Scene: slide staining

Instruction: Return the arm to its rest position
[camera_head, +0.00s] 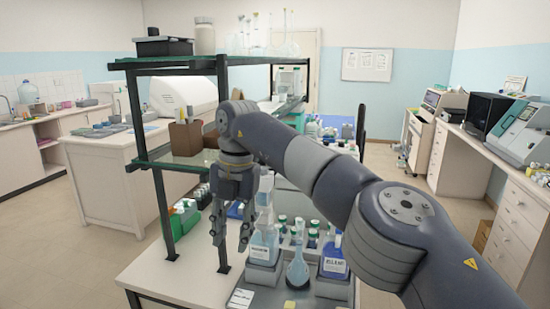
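My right arm reaches in from the lower right. Its gripper (231,235) points down with its two fingers apart and nothing between them. It hangs in front of the rack shelf, just left of a clear bottle of pale blue liquid (264,245) on the bench. I cannot tell from this view how far apart the gripper and the bottle are in depth. My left arm and gripper do not show.
A flask (297,270) and a labelled bottle (334,259) stand on the bench (170,277). Dark shelf posts (150,170) rise beside the gripper. Above is a glass shelf (200,62). Side counters line both walls, and the floor (50,240) at left is clear.

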